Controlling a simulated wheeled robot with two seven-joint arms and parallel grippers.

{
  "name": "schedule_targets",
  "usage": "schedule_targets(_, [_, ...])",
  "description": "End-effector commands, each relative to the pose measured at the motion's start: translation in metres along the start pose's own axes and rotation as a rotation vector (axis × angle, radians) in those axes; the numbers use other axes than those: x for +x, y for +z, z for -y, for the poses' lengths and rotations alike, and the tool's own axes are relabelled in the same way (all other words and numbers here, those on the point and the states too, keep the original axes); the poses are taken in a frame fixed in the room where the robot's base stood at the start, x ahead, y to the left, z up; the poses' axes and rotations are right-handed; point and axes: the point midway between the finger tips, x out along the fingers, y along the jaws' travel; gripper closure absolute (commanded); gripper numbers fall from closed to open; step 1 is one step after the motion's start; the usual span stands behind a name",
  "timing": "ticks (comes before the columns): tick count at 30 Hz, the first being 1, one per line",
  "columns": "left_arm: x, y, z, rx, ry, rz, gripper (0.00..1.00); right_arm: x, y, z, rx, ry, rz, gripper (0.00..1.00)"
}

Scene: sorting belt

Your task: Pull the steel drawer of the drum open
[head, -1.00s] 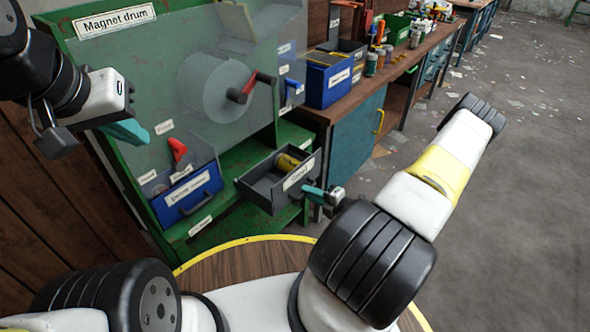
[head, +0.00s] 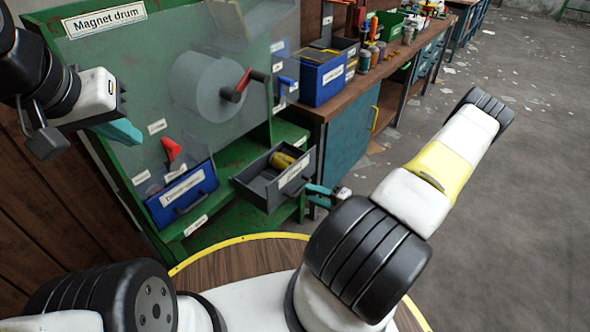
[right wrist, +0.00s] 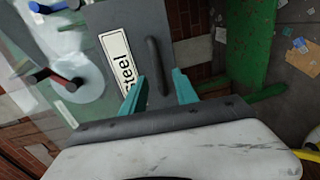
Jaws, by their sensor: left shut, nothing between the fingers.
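The steel drawer (head: 272,188) is grey and stands pulled out of the green magnet drum cabinet (head: 185,100), with a yellow cylinder (head: 282,161) inside. In the right wrist view its front with the "Steel" label (right wrist: 118,65) and dark bar handle (right wrist: 156,62) shows close up. My right gripper (head: 309,189) is just off the drawer front at its right. Its teal fingers (right wrist: 160,78) are apart, with the handle seen between them; I cannot tell whether they touch it. My left gripper (head: 124,133) is shut and empty, in front of the drum's upper left.
A blue drawer (head: 182,198) sits left of the steel drawer. A red-handled crank (head: 238,88) sticks out of the drum. A workbench (head: 345,88) with a blue bin (head: 320,82) stands behind at right. The floor at right (head: 500,200) is mostly clear.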

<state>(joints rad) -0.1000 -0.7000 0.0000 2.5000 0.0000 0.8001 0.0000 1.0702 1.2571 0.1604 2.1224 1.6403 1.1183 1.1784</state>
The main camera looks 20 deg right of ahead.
Motion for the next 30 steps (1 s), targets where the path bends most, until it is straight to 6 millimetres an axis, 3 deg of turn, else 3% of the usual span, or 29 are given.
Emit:
schedule_targets(3, [0.0,0.0,0.0,0.0,0.0,0.0,1.0,-0.02,0.001,0.0,-0.001,-0.001,0.002,0.64])
schedule_targets(9, [0.0,0.0,0.0,0.0,0.0,0.0,1.0,-0.037,0.0,0.0,0.001,0.0,0.0,0.64])
schedule_targets(24, [0.0,0.0,0.0,0.0,0.0,0.0,1.0,-0.039,0.0,-0.001,-0.003,0.0,-0.003,0.64])
schedule_targets(27, [0.0,0.0,0.0,0.0,0.0,0.0,1.0,-0.037,-0.001,-0.012,-0.06,0.0,-0.036,0.64])
schedule_targets(30, [0.0,0.0,0.0,0.0,0.0,0.0,1.0,-0.033,-0.005,-0.039,-0.212,0.0,-0.125,0.64])
